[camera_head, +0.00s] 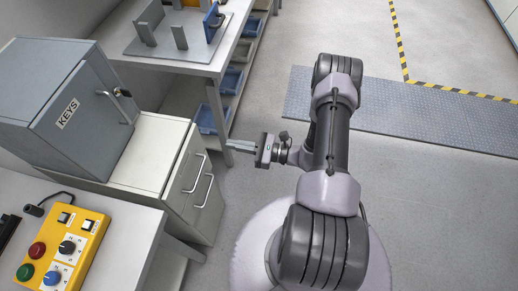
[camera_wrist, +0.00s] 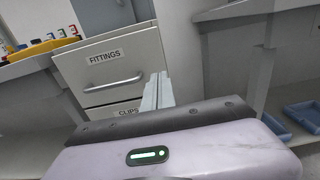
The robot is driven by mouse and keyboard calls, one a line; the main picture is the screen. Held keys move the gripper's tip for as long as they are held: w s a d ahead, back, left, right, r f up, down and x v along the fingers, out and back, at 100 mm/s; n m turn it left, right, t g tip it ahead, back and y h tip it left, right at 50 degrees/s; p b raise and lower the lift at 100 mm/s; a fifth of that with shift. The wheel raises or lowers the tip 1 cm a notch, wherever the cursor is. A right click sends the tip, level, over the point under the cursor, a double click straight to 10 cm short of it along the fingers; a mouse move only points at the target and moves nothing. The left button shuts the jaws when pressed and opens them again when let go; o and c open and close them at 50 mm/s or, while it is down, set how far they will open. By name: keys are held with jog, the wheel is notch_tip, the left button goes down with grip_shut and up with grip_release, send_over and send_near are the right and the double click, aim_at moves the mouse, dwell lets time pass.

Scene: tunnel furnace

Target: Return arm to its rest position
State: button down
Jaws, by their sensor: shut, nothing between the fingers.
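My gripper (camera_head: 232,145) is at the end of my folded arm, above the open floor just right of the drawer cabinet in the head view. Its fingers point left towards the cabinet and are shut with nothing between them. In the wrist view the closed fingers (camera_wrist: 157,92) stand up in front of the cabinet's drawers. I cannot tell exactly how far the fingertips are from the drawer fronts.
A white drawer cabinet (camera_head: 151,154) labelled FITTINGS and CLIPS carries a grey KEYS box (camera_head: 70,112). A yellow control panel (camera_head: 62,250) lies on the near-left bench. A workbench with blue bins (camera_head: 211,119) stands behind. Floor to the right is clear, with a grey mat (camera_head: 395,112).

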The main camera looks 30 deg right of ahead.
jog(key=v, duration=0.5)
jog(key=s+a+r+n+g+h, duration=0.1)
jog(key=a+r+n+g, duration=0.5)
jog(key=r, duration=0.4)
jog(key=s+a+r+n+g+h, duration=0.1)
jog(key=a+r+n+g, duration=0.4)
jog(key=r+n, duration=0.4)
jog(key=s+r+n+t+h, duration=0.2)
jog(key=s+r+n+h, duration=0.1)
jog(key=r, duration=0.4)
jog(key=s+a+r+n+t+h, duration=0.1)
jog(key=s+r+n+t+h, duration=0.1)
jog(key=s+r+n+h, duration=0.2)
jog(key=s+r+h, duration=0.1)
jog(key=s+r, duration=0.2)
jog(key=r, duration=0.1)
jog(key=shift+s+a+r+n+h+p, duration=0.3)
jog(key=shift+h+p, duration=0.05)
jog(key=shift+h, duration=0.05)
